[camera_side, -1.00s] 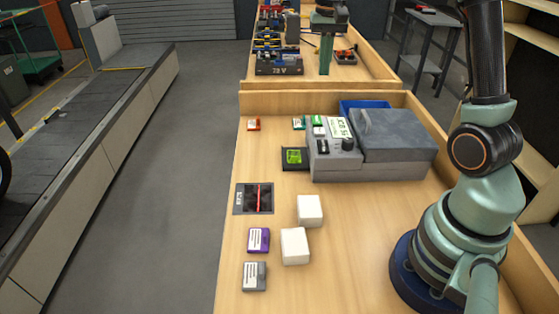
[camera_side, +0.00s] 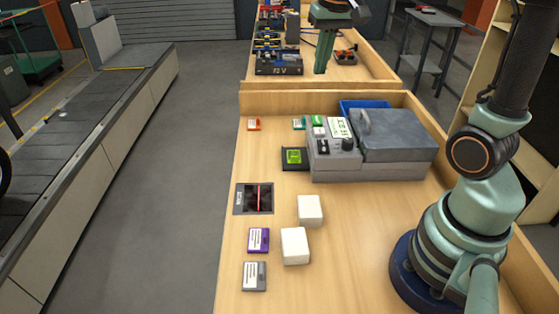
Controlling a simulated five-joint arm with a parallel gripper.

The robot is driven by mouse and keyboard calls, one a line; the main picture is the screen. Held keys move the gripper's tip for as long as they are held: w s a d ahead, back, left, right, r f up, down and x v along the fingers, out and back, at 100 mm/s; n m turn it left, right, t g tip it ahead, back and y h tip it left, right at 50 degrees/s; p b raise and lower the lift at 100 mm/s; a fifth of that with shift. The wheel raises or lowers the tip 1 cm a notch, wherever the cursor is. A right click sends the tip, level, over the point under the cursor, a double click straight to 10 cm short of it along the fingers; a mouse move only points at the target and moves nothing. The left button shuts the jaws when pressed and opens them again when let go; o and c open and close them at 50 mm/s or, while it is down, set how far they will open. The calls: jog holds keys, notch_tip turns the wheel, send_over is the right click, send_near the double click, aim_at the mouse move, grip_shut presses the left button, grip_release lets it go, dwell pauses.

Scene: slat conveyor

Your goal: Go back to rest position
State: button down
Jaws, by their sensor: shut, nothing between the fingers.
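My arm (camera_side: 485,160) stands at the right of the wooden bench (camera_side: 365,250). Its upper link rises and tilts right, leaving the picture at the top right. Nothing of my arm covers the items on the left half of the bench.
On the bench are two white blocks (camera_side: 310,211) (camera_side: 295,246), a purple card (camera_side: 259,240), a grey card (camera_side: 255,276), a dark scanner window (camera_side: 254,199) and an orange card (camera_side: 254,125). A grey machine (camera_side: 400,150) stands behind. A conveyor (camera_side: 90,140) runs at left.

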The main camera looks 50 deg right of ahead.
jog(key=s+a+f+n+t, duration=0.1)
jog(key=s+a+n+t, duration=0.2)
jog(key=s+a, duration=0.6)
jog(key=n, duration=0.2)
jog(key=shift+s+f+n, duration=0.2)
jog(key=shift+f+n, duration=0.1)
jog(key=shift+f, duration=0.1)
